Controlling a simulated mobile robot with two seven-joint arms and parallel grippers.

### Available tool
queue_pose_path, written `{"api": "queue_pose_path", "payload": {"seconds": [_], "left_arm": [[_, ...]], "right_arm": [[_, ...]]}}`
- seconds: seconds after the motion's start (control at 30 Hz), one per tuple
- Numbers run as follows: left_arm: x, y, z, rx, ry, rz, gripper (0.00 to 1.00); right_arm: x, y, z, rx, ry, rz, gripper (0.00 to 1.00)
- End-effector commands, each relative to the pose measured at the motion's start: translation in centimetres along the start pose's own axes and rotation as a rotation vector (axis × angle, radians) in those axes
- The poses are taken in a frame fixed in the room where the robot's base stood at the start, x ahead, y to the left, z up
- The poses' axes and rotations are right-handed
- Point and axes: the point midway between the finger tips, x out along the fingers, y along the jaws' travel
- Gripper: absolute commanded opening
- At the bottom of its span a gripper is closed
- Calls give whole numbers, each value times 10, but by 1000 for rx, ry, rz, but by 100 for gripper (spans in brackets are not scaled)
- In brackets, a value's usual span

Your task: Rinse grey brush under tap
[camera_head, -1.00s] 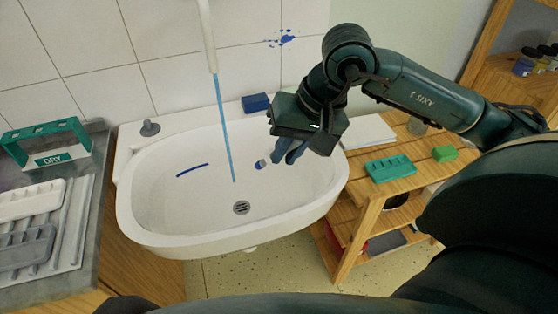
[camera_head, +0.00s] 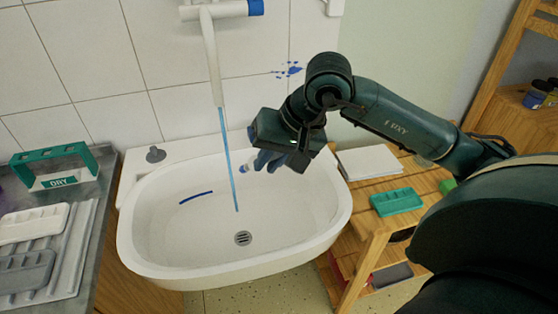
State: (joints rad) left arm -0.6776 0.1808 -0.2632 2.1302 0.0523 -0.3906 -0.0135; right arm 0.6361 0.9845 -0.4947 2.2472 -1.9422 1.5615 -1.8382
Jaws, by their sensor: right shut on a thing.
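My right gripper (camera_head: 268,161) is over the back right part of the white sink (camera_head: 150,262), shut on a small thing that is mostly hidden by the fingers. Its pale end with a blue tip (camera_head: 245,168) sticks out to the left, and I take it for the grey brush. The tip is to the right of the blue water stream (camera_head: 226,150) and apart from it in the picture. The stream runs from the white tap spout (camera_head: 212,60) into the basin near the drain (camera_head: 243,238). My left gripper is not in view.
A green rack marked DRY (camera_head: 55,170) and grey trays (camera_head: 25,270) stand on the left counter. A wooden shelf (camera_head: 375,222) with a green tray (camera_head: 397,201) stands to the right. A blue streak (camera_head: 196,196) marks the basin. The front of the basin is clear.

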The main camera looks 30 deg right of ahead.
Motion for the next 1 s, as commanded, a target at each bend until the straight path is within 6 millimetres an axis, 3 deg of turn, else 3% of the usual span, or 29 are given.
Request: {"api": "queue_pose_path", "payload": {"seconds": [0.23,0.6,1.0], "left_arm": [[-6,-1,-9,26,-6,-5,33],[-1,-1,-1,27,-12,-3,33],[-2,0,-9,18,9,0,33]], "right_arm": [[8,-12,-21,2,-2,-1,0],[25,-26,-49,0,1,0,0],[30,-32,-60,-1,0,1,0]]}}
